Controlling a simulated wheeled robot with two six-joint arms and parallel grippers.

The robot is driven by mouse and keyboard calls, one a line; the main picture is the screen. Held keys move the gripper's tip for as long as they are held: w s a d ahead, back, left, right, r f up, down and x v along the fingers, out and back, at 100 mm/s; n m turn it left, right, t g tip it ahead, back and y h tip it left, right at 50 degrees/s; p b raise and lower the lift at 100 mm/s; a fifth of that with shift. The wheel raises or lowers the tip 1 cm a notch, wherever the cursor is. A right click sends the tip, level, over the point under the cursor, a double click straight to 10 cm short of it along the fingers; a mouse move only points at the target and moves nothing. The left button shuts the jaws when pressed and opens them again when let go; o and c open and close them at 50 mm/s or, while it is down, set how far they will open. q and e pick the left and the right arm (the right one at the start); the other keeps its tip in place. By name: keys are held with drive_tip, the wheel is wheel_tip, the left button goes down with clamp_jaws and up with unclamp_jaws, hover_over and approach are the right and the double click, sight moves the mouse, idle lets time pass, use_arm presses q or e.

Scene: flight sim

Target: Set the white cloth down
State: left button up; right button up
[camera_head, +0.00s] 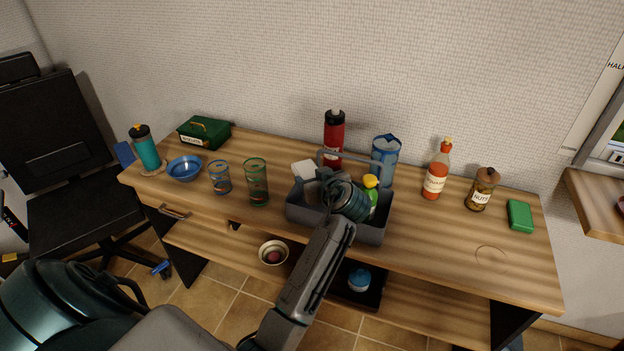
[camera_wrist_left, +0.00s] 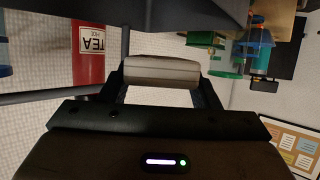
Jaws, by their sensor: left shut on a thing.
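The white cloth (camera_head: 303,170) is a small folded block at the back left of the grey caddy (camera_head: 298,215). My left gripper (camera_head: 318,184) reaches over the caddy from the front and is shut on the cloth. In the left wrist view the cloth (camera_wrist_left: 162,71) sits between the two fingers (camera_wrist_left: 162,82). The arm hides part of the caddy's inside. I cannot tell whether the cloth touches the caddy or hangs above it. My right gripper is not in view.
A red tea bottle (camera_head: 334,138) and blue container (camera_head: 385,158) stand behind the caddy. Two glasses (camera_head: 257,184) and a blue bowl (camera_head: 184,169) stand left. A sauce bottle (camera_head: 436,175), nuts jar (camera_head: 481,190) and green box (camera_head: 520,216) stand right. The table's right front (camera_head: 450,250) is clear.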

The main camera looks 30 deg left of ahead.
use_arm(q)
drive_tip(key=shift+s+d+f+b, duration=0.1)
drive_tip(key=shift+d+f+b, duration=0.05)
drive_tip(key=shift+f, duration=0.25)
drive_tip(key=shift+s+d+f+b, duration=0.1)
drive_tip(key=shift+d+f+b, duration=0.05)
drive_tip(key=shift+f, duration=0.25)
drive_tip(key=shift+w+a+f, duration=0.1)
drive_tip(key=shift+w+f, duration=0.05)
drive_tip(key=shift+w+a+f, duration=0.15)
drive_tip(key=shift+a, duration=0.2)
drive_tip(key=shift+d, duration=0.3)
drive_tip(key=shift+a+f, duration=0.15)
drive_tip(key=shift+f, duration=0.1)
drive_tip(key=shift+f+b, duration=0.2)
drive_tip(key=shift+b, duration=0.15)
drive_tip(key=o, duration=1)
drive_tip(key=shift+c, duration=0.2)
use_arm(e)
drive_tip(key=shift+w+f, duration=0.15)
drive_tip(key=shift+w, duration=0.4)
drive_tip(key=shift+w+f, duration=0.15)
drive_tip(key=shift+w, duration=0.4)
